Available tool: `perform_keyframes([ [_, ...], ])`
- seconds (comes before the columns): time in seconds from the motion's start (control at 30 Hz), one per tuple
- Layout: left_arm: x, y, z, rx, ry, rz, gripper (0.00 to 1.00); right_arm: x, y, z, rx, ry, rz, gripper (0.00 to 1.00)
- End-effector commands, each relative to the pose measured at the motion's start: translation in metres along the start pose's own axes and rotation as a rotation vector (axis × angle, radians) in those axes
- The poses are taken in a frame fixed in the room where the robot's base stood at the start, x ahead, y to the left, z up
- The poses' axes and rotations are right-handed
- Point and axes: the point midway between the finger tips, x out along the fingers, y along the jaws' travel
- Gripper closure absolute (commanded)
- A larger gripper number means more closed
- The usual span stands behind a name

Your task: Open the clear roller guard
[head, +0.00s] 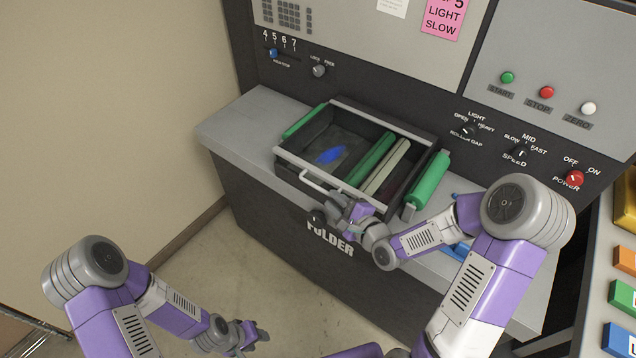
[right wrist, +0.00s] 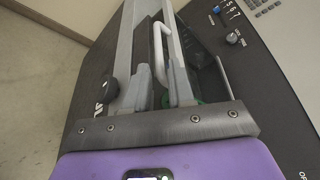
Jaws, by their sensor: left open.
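The clear roller guard (head: 318,166) lies down over the roller bay on the folder machine's top. Its frame is grey, with a pale bar handle (head: 318,188) along the near edge. Green and pale rollers (head: 385,166) and a blue patch show through it. My right gripper (head: 350,212) is at the handle's right end. In the right wrist view the curved handle (right wrist: 159,48) runs between its two grey fingers (right wrist: 161,92). I cannot tell whether they press on it. My left gripper (head: 258,336) is open and empty, low over the floor, well away from the machine.
A dark round knob (head: 316,218) sits on the machine's front, close to my right gripper. The control panel (head: 400,90) rises behind. The floor (head: 215,262) at the left front is clear.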

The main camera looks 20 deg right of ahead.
Motion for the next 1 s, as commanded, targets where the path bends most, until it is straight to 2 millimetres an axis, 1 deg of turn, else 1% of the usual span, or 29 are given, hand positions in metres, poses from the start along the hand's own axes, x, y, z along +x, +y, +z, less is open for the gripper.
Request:
perform_keyframes([
  [0.07, 0.000, 0.000, 0.000, 0.000, 0.000, 0.000, 0.57, 0.004, 0.000, 0.000, 0.001, -0.001, -0.001, 0.77],
  [0.17, 0.001, -0.001, 0.000, 0.000, -0.001, 0.000, 0.57, 0.014, 0.001, 0.000, 0.000, -0.003, 0.002, 0.77],
  [0.4, 0.003, -0.001, 0.000, 0.000, 0.000, 0.000, 0.57, 0.053, 0.002, 0.001, 0.000, -0.003, 0.002, 0.77],
  [0.53, 0.004, -0.001, 0.000, 0.000, 0.000, 0.000, 0.57, 0.068, 0.001, 0.000, 0.000, 0.000, 0.002, 0.77],
  [0.7, 0.004, -0.001, 0.000, 0.000, 0.000, 0.000, 0.57, 0.076, 0.001, -0.001, -0.001, 0.001, 0.003, 0.77],
  [0.9, 0.004, -0.001, 0.000, 0.000, 0.000, 0.000, 0.57, 0.076, 0.001, 0.000, -0.001, 0.002, 0.003, 0.77],
  [0.93, 0.004, -0.001, 0.000, 0.000, 0.000, 0.000, 0.57, 0.076, 0.001, 0.000, -0.001, 0.002, 0.003, 0.78],
  [1.0, 0.004, -0.001, 0.000, 0.000, 0.000, 0.000, 0.57, 0.076, 0.001, 0.000, -0.001, 0.002, 0.003, 0.89],
])
